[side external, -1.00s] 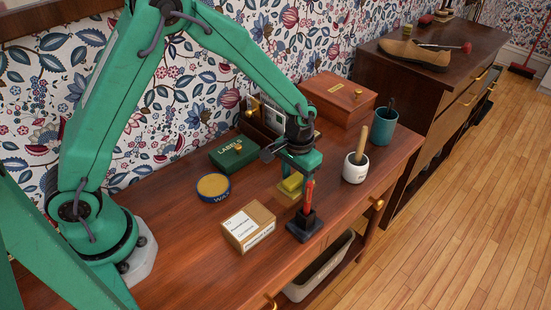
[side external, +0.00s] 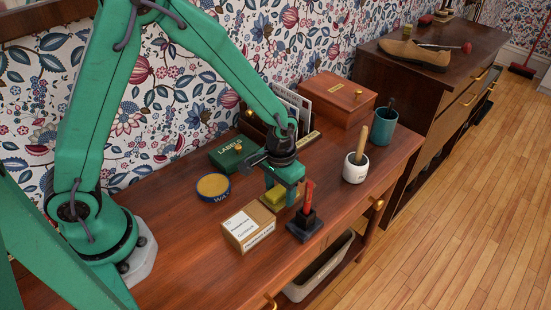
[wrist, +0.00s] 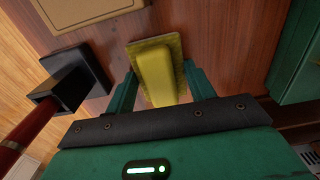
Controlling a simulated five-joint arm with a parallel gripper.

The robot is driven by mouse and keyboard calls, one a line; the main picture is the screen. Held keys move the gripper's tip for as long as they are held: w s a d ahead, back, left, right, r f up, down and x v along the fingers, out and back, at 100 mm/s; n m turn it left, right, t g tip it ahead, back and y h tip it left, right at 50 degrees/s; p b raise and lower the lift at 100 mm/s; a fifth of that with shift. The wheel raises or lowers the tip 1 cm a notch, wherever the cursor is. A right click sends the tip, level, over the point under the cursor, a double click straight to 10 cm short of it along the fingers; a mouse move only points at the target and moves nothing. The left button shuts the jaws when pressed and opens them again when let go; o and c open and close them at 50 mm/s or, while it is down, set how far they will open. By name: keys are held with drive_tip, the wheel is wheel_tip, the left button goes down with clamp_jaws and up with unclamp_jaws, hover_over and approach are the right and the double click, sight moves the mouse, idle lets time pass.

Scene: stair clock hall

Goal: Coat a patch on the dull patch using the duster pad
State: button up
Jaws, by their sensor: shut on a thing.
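My gripper (side external: 283,190) is shut on the duster pad (side external: 275,196), a yellow block on a flat, paler yellow base. In the wrist view the duster pad (wrist: 157,72) sits between the two green fingers, its base facing the wood. It is low over the wooden table top (side external: 180,228), right behind the cardboard box. I cannot tell whether it touches the wood. I cannot make out the dull patch in either view; the pad and gripper may hide it.
Close by are a cardboard box (side external: 248,228), a black stand (side external: 303,228) with a red-handled tool (side external: 308,198), a wax tin (side external: 213,187) and a green label box (side external: 232,154). A white pot (side external: 355,169) and teal cup (side external: 383,127) stand right. The table's front left is clear.

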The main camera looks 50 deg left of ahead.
sight(308, 177)
drive_tip(key=shift+w, duration=4.9)
drive_tip(key=shift+w+r, duration=0.1)
drive_tip(key=shift+w, duration=0.15)
wheel_tip(308, 177, up, 8)
drive_tip(key=shift+s, duration=0.15)
